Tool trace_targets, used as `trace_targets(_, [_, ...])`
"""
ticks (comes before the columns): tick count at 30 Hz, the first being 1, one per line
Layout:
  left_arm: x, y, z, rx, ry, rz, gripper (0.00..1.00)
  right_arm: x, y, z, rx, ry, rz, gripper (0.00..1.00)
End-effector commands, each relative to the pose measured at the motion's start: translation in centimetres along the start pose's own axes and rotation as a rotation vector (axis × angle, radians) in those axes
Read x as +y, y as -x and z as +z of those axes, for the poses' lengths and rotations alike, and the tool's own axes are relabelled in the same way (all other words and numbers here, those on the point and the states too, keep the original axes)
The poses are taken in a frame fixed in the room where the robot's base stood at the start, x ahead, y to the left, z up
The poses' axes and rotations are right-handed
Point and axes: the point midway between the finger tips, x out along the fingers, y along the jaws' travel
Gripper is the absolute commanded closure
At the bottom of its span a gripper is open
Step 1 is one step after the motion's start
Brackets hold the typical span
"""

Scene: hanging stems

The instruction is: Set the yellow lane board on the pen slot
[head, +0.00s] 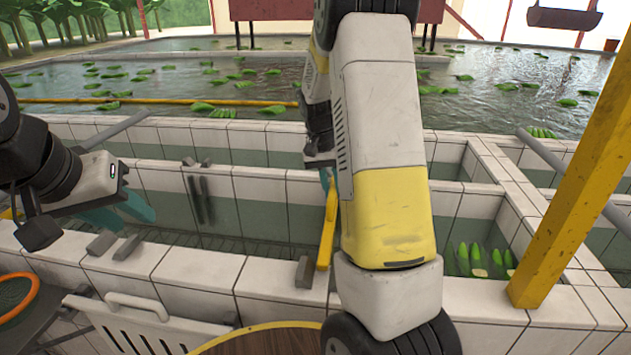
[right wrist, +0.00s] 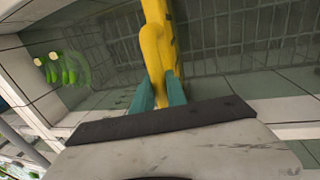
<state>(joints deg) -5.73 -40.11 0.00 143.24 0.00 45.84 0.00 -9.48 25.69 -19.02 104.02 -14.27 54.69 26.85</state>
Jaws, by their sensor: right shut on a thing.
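The yellow lane board (head: 327,235) hangs from my right gripper (head: 326,176), which is shut on it; my forearm hides part of both. In the right wrist view the teal fingers (right wrist: 160,92) pinch the yellow board (right wrist: 157,45) above the water. In the head view the board's near end is close to a dark block (head: 304,272) on the front wall; I cannot tell whether it touches. Other dark block pairs, apparently slots, sit on the front wall (head: 113,246) and middle wall (head: 197,162). My left gripper (head: 128,212) appears open and empty above the front wall.
Tiled walls (head: 200,266) divide the water basins. Green stems (head: 485,262) sit in the right basin. A yellow post (head: 575,170) stands at right. A white slatted panel (head: 150,332), orange-rimmed hoop (head: 20,300) and round wooden top (head: 262,345) are in front.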

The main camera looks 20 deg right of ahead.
Motion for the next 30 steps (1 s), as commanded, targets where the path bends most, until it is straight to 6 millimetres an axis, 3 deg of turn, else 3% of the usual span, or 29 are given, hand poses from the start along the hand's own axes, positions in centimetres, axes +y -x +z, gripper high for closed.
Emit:
trace_targets(21, [0.00, 0.00, 0.00, 0.000, 0.000, 0.000, 0.64, -0.16, -0.75, -0.05, 0.001, 0.000, 0.000, 1.00])
trace_targets(22, [0.00, 0.00, 0.00, 0.000, 0.000, 0.000, 0.64, -0.16, -0.73, -0.06, 0.002, 0.000, -0.001, 0.76])
trace_targets(25, [0.00, 0.00, 0.00, 0.000, 0.000, 0.000, 0.64, -0.16, -0.73, -0.05, 0.001, 0.000, 0.000, 0.57])
trace_targets(30, [0.00, 0.00, 0.00, 0.000, 0.000, 0.000, 0.64, -0.16, -0.74, -0.03, 0.001, 0.000, 0.000, 0.57])
